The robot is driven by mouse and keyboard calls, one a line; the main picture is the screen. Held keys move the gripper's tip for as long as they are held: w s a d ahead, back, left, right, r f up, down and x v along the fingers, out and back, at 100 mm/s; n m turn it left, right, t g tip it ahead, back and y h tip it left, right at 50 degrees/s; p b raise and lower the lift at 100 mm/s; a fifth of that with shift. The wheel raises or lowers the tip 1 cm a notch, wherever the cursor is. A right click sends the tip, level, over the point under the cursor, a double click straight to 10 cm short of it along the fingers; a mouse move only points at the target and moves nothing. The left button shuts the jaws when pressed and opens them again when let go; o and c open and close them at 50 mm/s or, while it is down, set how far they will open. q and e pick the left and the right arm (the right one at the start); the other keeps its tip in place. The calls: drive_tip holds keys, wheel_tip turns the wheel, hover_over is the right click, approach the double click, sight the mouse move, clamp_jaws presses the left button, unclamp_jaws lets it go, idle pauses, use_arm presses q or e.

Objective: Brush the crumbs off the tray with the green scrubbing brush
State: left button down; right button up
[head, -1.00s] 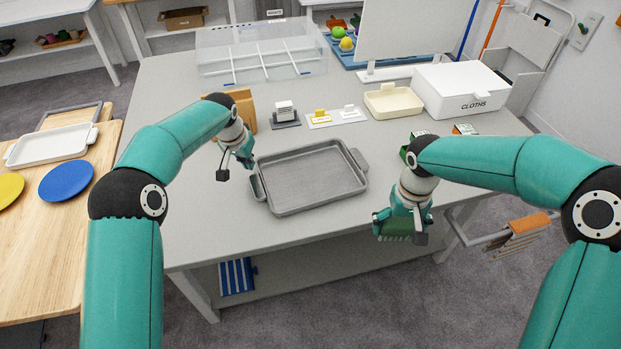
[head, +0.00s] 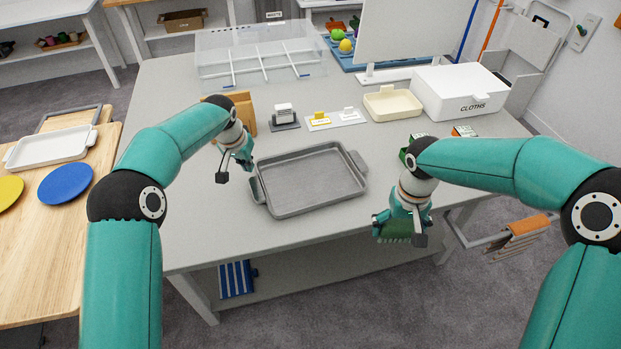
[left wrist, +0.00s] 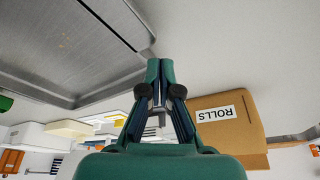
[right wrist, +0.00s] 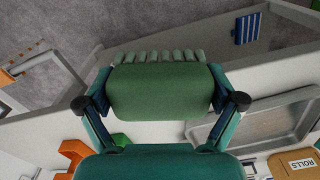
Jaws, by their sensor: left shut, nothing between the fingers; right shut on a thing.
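The grey metal tray (head: 312,178) lies on the table in front of me. My right gripper (head: 400,226) is shut on the green scrubbing brush (right wrist: 160,92), right of the tray near the table's front edge. The brush's pale bristles show in the right wrist view.
A brown box marked ROLLS (left wrist: 226,122) stands behind my left gripper. A cream bin (head: 393,103), a white CLOTHS box (head: 460,92) and a clear divided case (head: 262,58) stand at the back. An orange-topped rack (head: 520,228) hangs off the right side. The table before the tray is clear.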

sight(249, 175)
use_arm(q)
drive_tip(key=shift+f+b, duration=1.45)
drive_tip(key=shift+f, duration=0.75)
use_arm(e)
drive_tip(key=shift+f, duration=1.45)
use_arm(q)
drive_tip(key=shift+r, duration=0.1)
drive_tip(key=shift+r+p, duration=2.05)
drive_tip(key=shift+r, duration=0.75)
use_arm(e)
drive_tip(key=shift+r, duration=2.1)
use_arm(q)
drive_tip(key=shift+r, duration=0.2)
drive_tip(key=shift+r, duration=0.1)
